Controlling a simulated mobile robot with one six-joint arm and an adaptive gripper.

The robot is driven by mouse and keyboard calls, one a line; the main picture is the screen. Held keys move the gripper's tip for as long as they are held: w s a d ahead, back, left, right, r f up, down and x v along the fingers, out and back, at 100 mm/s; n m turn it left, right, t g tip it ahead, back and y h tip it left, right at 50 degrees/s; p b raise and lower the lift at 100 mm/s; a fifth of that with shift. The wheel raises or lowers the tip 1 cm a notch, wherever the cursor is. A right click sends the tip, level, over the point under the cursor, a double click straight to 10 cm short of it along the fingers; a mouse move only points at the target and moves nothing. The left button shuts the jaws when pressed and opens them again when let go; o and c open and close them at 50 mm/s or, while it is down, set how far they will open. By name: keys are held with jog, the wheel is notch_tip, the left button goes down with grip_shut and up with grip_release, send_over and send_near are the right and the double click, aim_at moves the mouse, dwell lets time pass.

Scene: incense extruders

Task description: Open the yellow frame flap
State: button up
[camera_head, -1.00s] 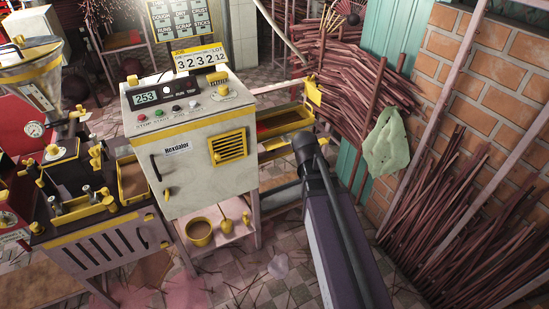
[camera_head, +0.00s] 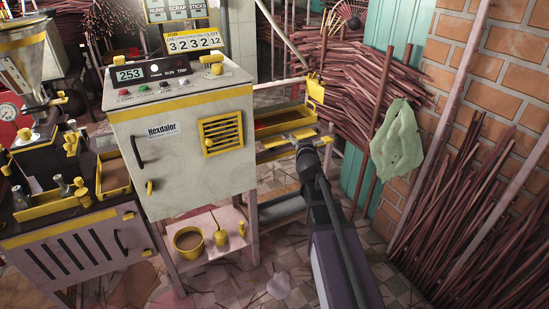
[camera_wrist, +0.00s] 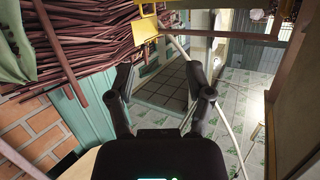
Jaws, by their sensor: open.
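A small yellow plate (camera_head: 316,87) stands up at the far right corner of the yellow-rimmed tray (camera_head: 283,119), beside the cabinet; it looks like the flap, though I cannot be sure. What looks like the same plate shows at the top of the wrist view (camera_wrist: 145,26). My gripper (camera_head: 306,143) is at the tray's near right side, below and nearer than the plate. In the wrist view my two black fingers (camera_wrist: 163,80) are spread apart with nothing held between them. In the head view the fingertips are hard to make out.
The grey cabinet (camera_head: 185,150) with a yellow vent stands left of my gripper. Bundled sticks (camera_head: 365,75), a green cloth (camera_head: 397,140) and a brick wall (camera_head: 490,70) are on the right. A low shelf (camera_head: 210,235) holds a yellow pot. Sticks litter the floor.

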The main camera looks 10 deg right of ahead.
jog(key=w+a+f+n+t+y+b, duration=0.15)
jog(key=w+f+t+b, duration=0.25)
jog(key=f+b, duration=0.5)
jog(key=n+t+y+b, duration=0.35)
jog(key=y+b, duration=0.25)
jog(key=b, duration=0.9)
send_near(273, 144)
jog(key=s+d, duration=0.3)
jog(key=f+y+b, duration=0.1)
jog(key=f+n+g+y+b, duration=0.1)
jog(key=shift+s+a+f+y+b, duration=0.1)
jog(key=shift+a+f+y+b, duration=0.05)
jog(key=shift+a+y+b, duration=0.25)
jog(key=p+x, duration=0.5)
jog(key=x, duration=0.9)
jog(key=shift+d, duration=0.1)
grip_shut()
